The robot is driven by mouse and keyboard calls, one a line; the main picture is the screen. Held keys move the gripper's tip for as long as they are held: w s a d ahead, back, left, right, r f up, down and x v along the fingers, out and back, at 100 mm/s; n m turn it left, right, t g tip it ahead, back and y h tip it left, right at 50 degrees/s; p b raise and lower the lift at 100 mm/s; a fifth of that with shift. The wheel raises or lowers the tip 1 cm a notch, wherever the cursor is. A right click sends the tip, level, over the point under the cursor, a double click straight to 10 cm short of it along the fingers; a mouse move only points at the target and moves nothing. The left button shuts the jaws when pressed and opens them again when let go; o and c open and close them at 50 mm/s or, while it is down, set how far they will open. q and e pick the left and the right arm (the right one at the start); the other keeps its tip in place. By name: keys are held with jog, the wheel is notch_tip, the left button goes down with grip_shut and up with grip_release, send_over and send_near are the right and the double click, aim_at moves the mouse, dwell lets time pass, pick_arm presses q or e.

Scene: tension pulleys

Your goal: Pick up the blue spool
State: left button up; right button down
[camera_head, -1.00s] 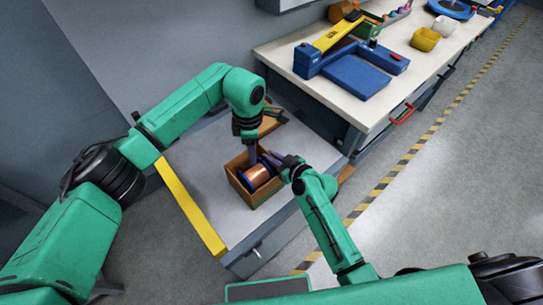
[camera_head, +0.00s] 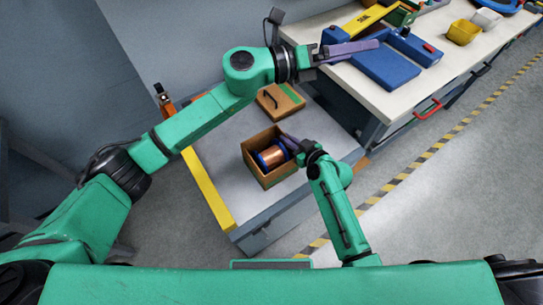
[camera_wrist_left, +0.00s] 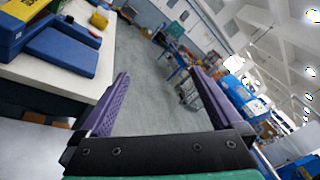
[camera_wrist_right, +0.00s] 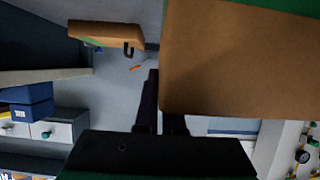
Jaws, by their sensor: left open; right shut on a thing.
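The blue spool (camera_head: 271,156), with blue flanges and copper-coloured wire, lies inside an open brown box (camera_head: 286,172) on the low grey bench. My right gripper (camera_head: 287,142) is at the right side of that box. It is shut on the box wall (camera_wrist_right: 240,60), which fills much of the right wrist view and hides one finger. The spool does not show in that view. My left gripper (camera_head: 350,50) is open and empty, well above and to the right of the box, near the white worktable. Its two purple fingers stand apart in the left wrist view (camera_wrist_left: 160,95).
A second brown box with a black handle (camera_head: 280,101) lies behind the spool's box. A yellow strip (camera_head: 208,190) edges the bench's left side. The white worktable (camera_head: 400,100) holds a blue-and-yellow device (camera_head: 385,65) and a yellow bin (camera_head: 463,32).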

pick_arm(q)
jog(key=w+a+r+n+t+y, duration=0.1)
jog(key=w+a+n+t+y, duration=0.2)
jog(key=w+a+n+t, duration=0.8)
notch_tip(320, 180, down, 4)
jog(key=a+n+g+y, duration=0.15)
jog(key=n+y, duration=0.25)
jog(key=n, duration=0.6)
jog(key=n+g+y, duration=0.7)
jog(key=n+g, duration=0.3)
jog(key=g, duration=0.2)
send_near(268, 155)
jog(key=x, duration=1.1)
jog(key=shift+f, duration=0.4)
grip_shut()
jog(key=shift+w+r, duration=0.1)
